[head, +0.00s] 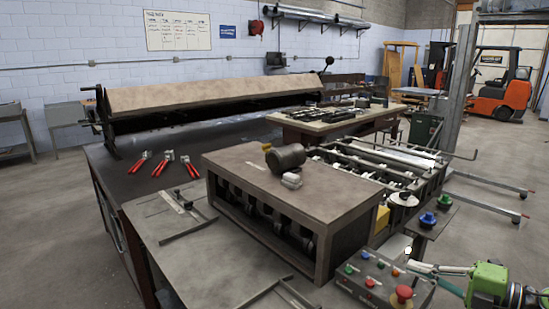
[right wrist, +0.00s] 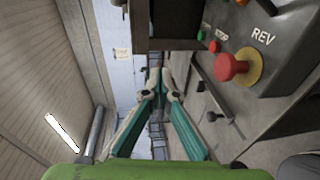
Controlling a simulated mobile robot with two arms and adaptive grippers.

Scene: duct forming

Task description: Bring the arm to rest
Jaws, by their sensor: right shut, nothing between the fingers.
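My right gripper (head: 418,266) comes in from the lower right corner of the head view, with a green wrist and pale and teal fingers. In the right wrist view the fingers of my right gripper (right wrist: 155,78) meet at their tips, shut and empty. In the head view it is beside the control box (head: 350,283), close to its back right side. I cannot tell whether it touches the box. A red mushroom button (head: 403,292) stands on the box, and the red button (right wrist: 232,67) with a yellow ring shows in the wrist view. My left gripper is in neither view.
A blue knob (head: 428,219) is behind the gripper. Red-handled tools (head: 163,162) lie on the dark bench. A forklift (head: 500,90) stands far right. Open floor lies at right.

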